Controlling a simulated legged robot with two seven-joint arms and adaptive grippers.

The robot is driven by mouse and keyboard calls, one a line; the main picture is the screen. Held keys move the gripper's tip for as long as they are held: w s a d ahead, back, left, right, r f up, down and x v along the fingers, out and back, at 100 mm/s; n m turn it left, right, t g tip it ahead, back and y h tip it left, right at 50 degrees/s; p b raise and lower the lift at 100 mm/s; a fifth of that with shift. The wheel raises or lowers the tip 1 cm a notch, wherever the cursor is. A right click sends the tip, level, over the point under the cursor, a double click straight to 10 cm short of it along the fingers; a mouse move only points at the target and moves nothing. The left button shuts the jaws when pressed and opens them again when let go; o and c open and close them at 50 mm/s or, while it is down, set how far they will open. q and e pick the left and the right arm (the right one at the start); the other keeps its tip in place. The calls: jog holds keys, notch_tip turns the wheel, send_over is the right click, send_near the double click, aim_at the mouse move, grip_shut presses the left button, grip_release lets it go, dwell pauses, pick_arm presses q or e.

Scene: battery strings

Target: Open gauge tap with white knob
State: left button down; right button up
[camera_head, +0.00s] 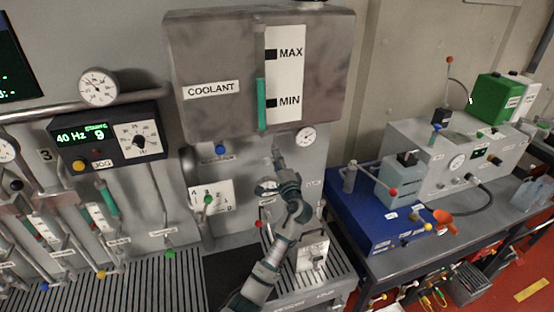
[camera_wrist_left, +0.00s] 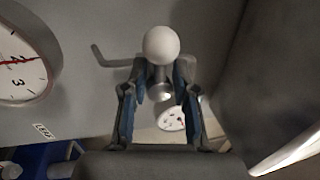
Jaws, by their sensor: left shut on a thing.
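The white knob (camera_wrist_left: 161,45) shows in the left wrist view as a round ball. It sits at the tips of my left gripper (camera_wrist_left: 158,73), whose two fingers close on it from both sides at its lower part. A grey bent rod (camera_wrist_left: 104,58) runs left from behind the knob. In the head view my left gripper (camera_head: 277,152) reaches up to the wall below the coolant tank, and the knob cannot be made out there. A round white gauge (camera_head: 306,137) is on the wall just right of the gripper. My right gripper is not in view.
The coolant tank (camera_head: 205,60) hangs directly above the gripper. A blue knob (camera_head: 221,150) and a lettered selector plate (camera_head: 212,200) are to its left. A bench (camera_head: 375,262) with a blue box (camera_head: 372,222) stands at the right.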

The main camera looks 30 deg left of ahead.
pick_arm(q)
jog(key=shift+f, duration=0.1)
jog(key=c, duration=1.2)
grip_release()
jog(key=shift+w, duration=0.1)
jog(key=shift+w+a+f, duration=0.1)
jog(key=shift+w, duration=0.05)
jog(key=shift+s+d, duration=0.2)
jog(key=shift+s, duration=0.05)
jog(key=v, duration=1.1)
jog(key=shift+d+f, duration=0.15)
jog(key=shift+d, duration=0.1)
jog(key=shift+a, duration=0.1)
